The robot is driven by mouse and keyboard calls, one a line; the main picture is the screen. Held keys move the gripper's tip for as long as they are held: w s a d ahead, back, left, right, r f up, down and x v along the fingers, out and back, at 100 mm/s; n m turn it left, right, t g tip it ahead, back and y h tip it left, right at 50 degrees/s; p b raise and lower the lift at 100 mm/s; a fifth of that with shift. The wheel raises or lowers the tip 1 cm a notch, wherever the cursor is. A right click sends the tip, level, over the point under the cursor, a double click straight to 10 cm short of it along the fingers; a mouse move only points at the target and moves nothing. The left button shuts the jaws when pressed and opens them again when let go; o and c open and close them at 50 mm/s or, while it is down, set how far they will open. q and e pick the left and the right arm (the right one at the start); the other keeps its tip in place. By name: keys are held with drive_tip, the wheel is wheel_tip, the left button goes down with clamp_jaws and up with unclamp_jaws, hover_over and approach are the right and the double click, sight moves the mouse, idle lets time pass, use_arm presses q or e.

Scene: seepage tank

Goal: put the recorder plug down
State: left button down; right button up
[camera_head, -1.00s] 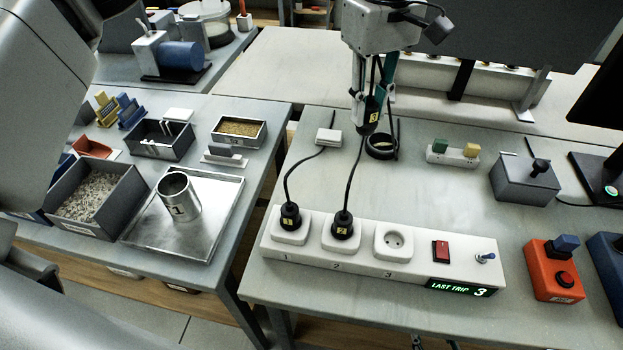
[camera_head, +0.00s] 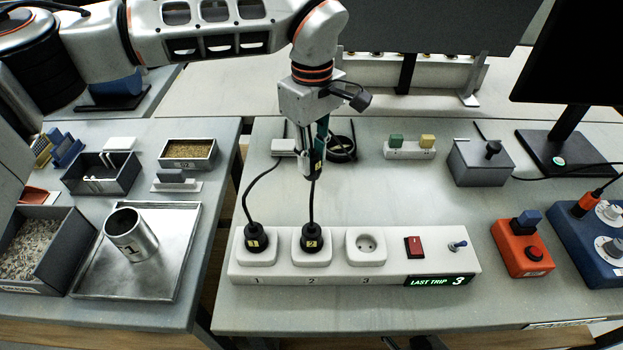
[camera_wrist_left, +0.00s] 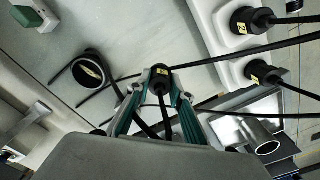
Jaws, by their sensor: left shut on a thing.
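My left gripper (camera_head: 315,168) is shut on a black plug with a yellow tag, taken to be the recorder plug. It holds the plug above the bench, behind the white socket strip (camera_head: 385,270). The plug (camera_wrist_left: 160,80) shows between the fingertips (camera_wrist_left: 162,88) in the left wrist view; its tag is too small to read surely. Socket 1 holds a black plug (camera_head: 256,238) and socket 2 holds another (camera_head: 312,238), both with yellow tags and cords. Socket 3 (camera_head: 366,244) is empty. My right gripper is out of view.
A grey box with a knob (camera_head: 480,162), an orange button box (camera_head: 522,248) and a blue box (camera_head: 590,245) stand at the right. A steel tray (camera_head: 180,270) with a metal cup (camera_head: 131,234) is on the left table. The bench right of the ring is mostly clear.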

sight(312, 151)
use_arm(q)
drive_tip(key=shift+f, duration=3.3)
drive_tip(key=shift+f, duration=0.35)
drive_tip(key=c, duration=1.8)
unclamp_jaws()
wheel_tip(312, 151, up, 13)
drive_tip(key=shift+f, duration=0.15)
drive_tip(key=shift+s, duration=0.1)
